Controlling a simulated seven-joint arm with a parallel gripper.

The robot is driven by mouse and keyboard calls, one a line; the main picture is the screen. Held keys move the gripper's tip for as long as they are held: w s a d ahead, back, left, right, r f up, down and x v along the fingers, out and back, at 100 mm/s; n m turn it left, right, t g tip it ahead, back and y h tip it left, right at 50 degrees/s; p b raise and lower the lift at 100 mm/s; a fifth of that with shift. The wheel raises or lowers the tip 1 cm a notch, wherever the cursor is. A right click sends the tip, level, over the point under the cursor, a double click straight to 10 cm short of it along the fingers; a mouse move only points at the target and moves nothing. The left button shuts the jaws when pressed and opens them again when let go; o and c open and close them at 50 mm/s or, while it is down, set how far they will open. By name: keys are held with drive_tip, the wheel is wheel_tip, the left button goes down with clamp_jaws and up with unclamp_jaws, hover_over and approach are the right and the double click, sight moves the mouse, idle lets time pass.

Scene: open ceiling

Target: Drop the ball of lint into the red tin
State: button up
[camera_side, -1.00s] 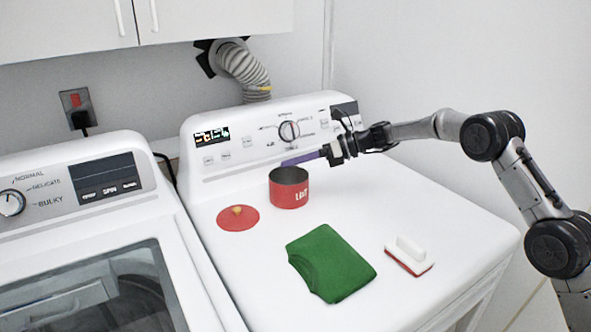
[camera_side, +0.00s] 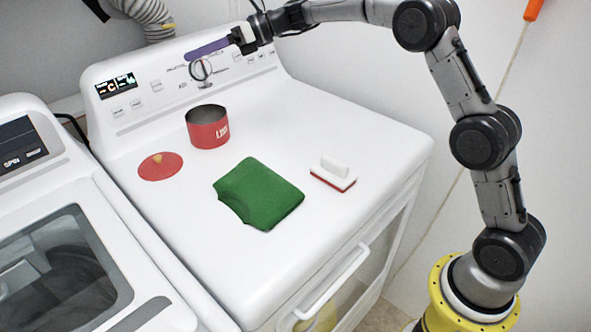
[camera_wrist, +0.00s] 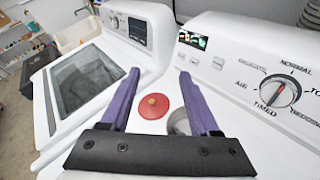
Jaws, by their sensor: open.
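The red tin (camera_side: 208,132) stands open and upright on the white dryer top, with letters on its side. Part of it shows beside the right-hand finger in the wrist view (camera_wrist: 177,123). My gripper (camera_side: 190,56) has purple fingers and is raised in front of the dryer's control panel, above and apart from the tin. In the wrist view my gripper (camera_wrist: 160,75) is open, its fingers spread with nothing between them. I cannot make out a ball of lint in any view. The tin's inside bottom is hidden.
A red lid (camera_side: 160,167) with a tan knob lies left of the tin. A folded green cloth (camera_side: 258,195) and a white brush with a red base (camera_side: 333,174) lie nearer the front. The control panel with its dial (camera_side: 200,70) rises behind. A washer (camera_side: 65,255) stands left.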

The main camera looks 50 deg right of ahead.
drive_tip(key=s+a+r+n, duration=0.2)
drive_tip(key=s+r+n, duration=0.1)
drive_tip(key=s+r, duration=0.7)
drive_tip(key=s+f+n+g+h, duration=0.1)
drive_tip(key=s+n+h, duration=0.45)
drive_tip(key=s, duration=1.15)
drive_tip(key=s+d+f+n+h, duration=0.2)
drive_tip(key=s+d+f+n, duration=0.2)
drive_tip(key=s+f+n, duration=0.2)
drive_tip(key=s+d+f+n+g+h, duration=0.1)
drive_tip(key=s+d+f+n+h, duration=0.1)
drive_tip(key=s+d+f+n, duration=0.2)
drive_tip(key=s+d+f+n+g+h, duration=0.1)
drive_tip(key=s+d+f+n, duration=0.3)
drive_tip(key=s+f+n, duration=0.4)
drive_tip(key=s+n+h, duration=0.1)
drive_tip(key=s+n, duration=0.1)
drive_tip(key=s, duration=0.1)
drive_tip(key=shift+s+f, duration=0.35)
drive_tip(key=shift+s, duration=0.05)
